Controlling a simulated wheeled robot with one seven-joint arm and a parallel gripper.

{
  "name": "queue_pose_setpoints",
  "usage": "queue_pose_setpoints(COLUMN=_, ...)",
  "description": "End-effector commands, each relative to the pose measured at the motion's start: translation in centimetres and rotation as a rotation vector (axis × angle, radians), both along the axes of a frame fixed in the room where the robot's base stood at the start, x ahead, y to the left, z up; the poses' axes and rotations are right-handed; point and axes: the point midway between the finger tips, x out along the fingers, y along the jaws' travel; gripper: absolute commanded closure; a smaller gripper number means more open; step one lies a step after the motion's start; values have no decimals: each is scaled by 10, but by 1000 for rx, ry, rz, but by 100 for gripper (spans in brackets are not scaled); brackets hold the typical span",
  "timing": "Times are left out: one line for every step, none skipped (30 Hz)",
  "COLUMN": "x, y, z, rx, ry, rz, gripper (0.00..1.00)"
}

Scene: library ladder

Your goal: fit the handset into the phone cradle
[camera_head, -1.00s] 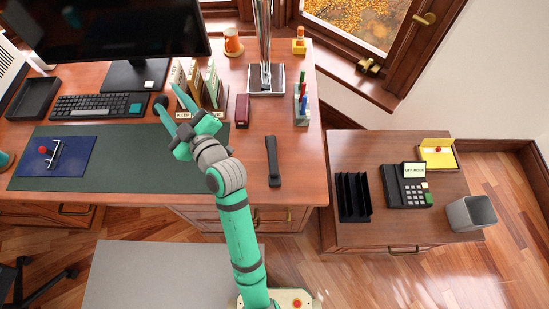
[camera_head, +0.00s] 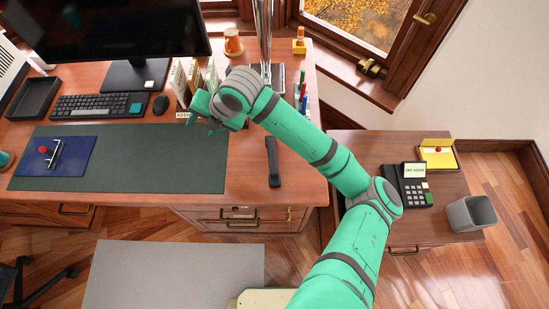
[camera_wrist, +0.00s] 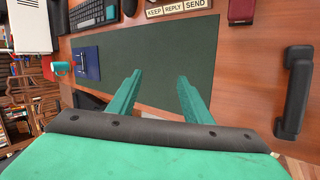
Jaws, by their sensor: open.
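The black handset (camera_head: 273,162) lies on the right part of the wooden desk, right of the green desk mat. It also shows at the right edge of the wrist view (camera_wrist: 295,92). The black phone (camera_head: 408,187) stands on the lower side cabinet at right, with a small display reading "OFF HOOK". The left part of the phone, where a cradle could be, is partly covered by my arm. My gripper (camera_head: 205,117) is above the back edge of the desk mat, left of the handset. Its two green fingers show apart and empty in the wrist view (camera_wrist: 160,92).
The green mat (camera_head: 130,165) is mostly bare, with a blue pad (camera_head: 75,168) at its left. Letter holders (camera_head: 188,80), a pen holder (camera_head: 301,97) and a lamp stand behind. A grey bin (camera_head: 478,213) and yellow box (camera_head: 437,156) are near the phone.

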Motion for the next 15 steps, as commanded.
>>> queue_pose_setpoints(x=0, y=-24, z=-8, rx=-89, ry=-1, rz=33, gripper=55)
queue_pose_setpoints(x=-1, y=-38, z=-12, rx=-140, ry=3, rz=56, gripper=55)
queue_pose_setpoints(x=-3, y=-57, z=-18, rx=-206, ry=12, rz=86, gripper=55)
queue_pose_setpoints(x=-5, y=-71, z=-22, rx=-255, ry=20, rz=108, gripper=55)
queue_pose_setpoints(x=-6, y=-85, z=-25, rx=-300, ry=29, rz=127, gripper=55)
queue_pose_setpoints(x=-9, y=-102, z=-28, rx=-356, ry=42, rz=153, gripper=55)
queue_pose_setpoints(x=-11, y=-115, z=-30, rx=-395, ry=53, rz=171, gripper=55)
queue_pose_setpoints(x=-13, y=-127, z=-32, rx=-431, ry=64, rz=186, gripper=55)
queue_pose_setpoints(x=-16, y=-142, z=-33, rx=-473, ry=79, rz=206, gripper=55)
queue_pose_setpoints(x=-18, y=-151, z=-34, rx=-500, ry=89, rz=220, gripper=55)
queue_pose_setpoints(x=-19, y=-160, z=-35, rx=-525, ry=99, rz=231, gripper=55)
queue_pose_setpoints(x=-21, y=-170, z=-35, rx=-551, ry=111, rz=242, gripper=55)
queue_pose_setpoints(x=-23, y=-177, z=-35, rx=-568, ry=119, rz=252, gripper=55)
queue_pose_setpoints(x=-24, y=-182, z=-35, rx=-581, ry=126, rz=258, gripper=55)
queue_pose_setpoints(x=-25, y=-187, z=-36, rx=-595, ry=133, rz=264, gripper=55)
